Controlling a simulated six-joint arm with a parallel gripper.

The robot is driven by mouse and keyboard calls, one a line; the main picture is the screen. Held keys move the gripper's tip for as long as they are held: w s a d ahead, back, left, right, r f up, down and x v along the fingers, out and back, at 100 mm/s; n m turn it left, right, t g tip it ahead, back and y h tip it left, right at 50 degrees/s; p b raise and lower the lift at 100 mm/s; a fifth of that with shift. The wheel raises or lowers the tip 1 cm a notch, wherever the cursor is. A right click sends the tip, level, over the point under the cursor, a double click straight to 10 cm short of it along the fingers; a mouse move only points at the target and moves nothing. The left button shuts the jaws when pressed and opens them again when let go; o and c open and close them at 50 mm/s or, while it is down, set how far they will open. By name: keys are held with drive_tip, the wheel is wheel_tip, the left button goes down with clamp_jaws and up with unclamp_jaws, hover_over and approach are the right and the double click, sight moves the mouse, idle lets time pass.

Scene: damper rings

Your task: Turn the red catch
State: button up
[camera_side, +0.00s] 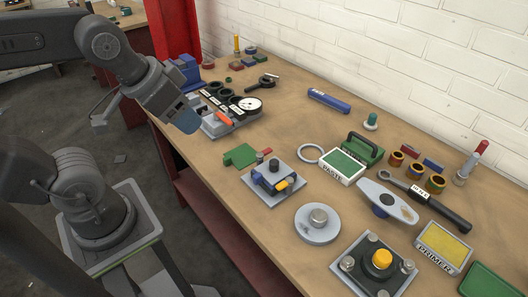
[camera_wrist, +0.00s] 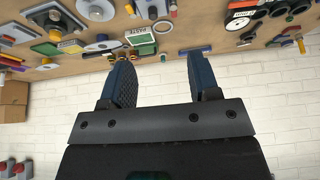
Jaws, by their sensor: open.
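An orange-red catch (camera_side: 224,118) lies on a grey fixture (camera_side: 212,132) at the back left of the bench, beside a row of black rings (camera_side: 226,94) and a white dial gauge (camera_side: 250,103).
A blue block (camera_side: 184,70) stands behind the fixture, and a black-handled tool (camera_side: 264,82) lies near it. A green plate (camera_side: 240,155) and a grey clamp plate (camera_side: 272,184) lie in front. Bare wood separates many parts; a brick wall (camera_side: 370,50) backs the bench.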

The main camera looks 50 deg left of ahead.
drive_tip(key=shift+w, duration=0.25)
drive_tip(key=shift+c, duration=1.3)
drive_tip(key=g, duration=0.5)
hover_over(260, 154)
drive_tip(key=shift+m, duration=0.3)
drive_tip(key=f, duration=1.5)
drive_tip(key=shift+s, duration=0.2)
drive_tip(key=shift+w+f+g, duration=0.2)
drive_tip(key=shift+f+g, duration=0.1)
drive_tip(key=shift+f, duration=3.45)
